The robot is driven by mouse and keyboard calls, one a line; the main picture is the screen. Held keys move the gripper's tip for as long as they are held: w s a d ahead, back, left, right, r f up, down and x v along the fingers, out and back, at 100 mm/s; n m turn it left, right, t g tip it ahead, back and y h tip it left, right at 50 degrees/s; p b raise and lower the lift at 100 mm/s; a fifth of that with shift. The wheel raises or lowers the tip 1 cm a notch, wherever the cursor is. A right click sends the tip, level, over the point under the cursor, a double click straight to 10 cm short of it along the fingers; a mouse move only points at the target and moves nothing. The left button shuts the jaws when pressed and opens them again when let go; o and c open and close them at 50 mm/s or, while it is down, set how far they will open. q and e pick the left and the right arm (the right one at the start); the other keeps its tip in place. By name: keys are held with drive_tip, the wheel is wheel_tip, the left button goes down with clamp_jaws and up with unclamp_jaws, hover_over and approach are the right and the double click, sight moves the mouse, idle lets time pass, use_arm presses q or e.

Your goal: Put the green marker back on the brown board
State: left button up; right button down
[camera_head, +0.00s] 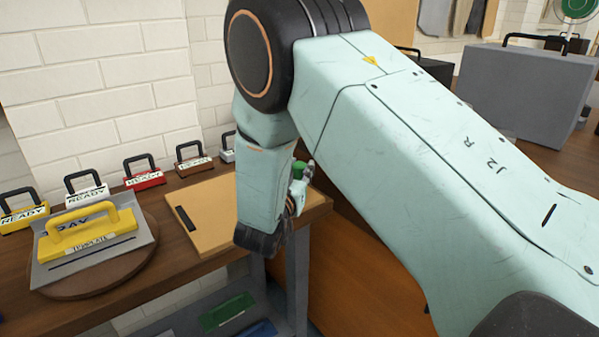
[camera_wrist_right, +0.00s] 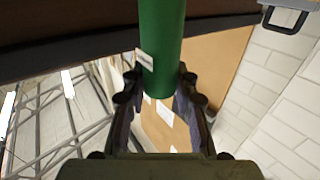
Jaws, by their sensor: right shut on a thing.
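The green marker (camera_wrist_right: 162,45) is a thick green cylinder with a small white label at its edge, standing between the fingers of my right gripper (camera_wrist_right: 158,90) in the right wrist view. In the head view only its small green top (camera_head: 300,168) shows beside my right wrist. My right gripper (camera_head: 300,188) is shut on the marker, near the right end of the light brown board (camera_head: 218,200). The board lies flat on the table with a black strip on it, and my arm hides part of it. My left gripper is not in view.
A grey plate with a yellow handle (camera_head: 95,235) stands on a round wooden disc at the left. Several handled blocks, including a red one (camera_head: 143,178), line the wall. A grey case (camera_head: 525,90) is at the right. The table's front edge is below the board.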

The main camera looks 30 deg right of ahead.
drive_tip(key=shift+d, duration=0.15)
drive_tip(key=shift+s, duration=0.1)
drive_tip(key=c, duration=1.5)
unclamp_jaws()
drive_tip(key=shift+f, duration=0.1)
drive_tip(key=o, duration=0.3)
drive_tip(key=shift+f, duration=0.1)
drive_tip(key=shift+o, duration=0.8)
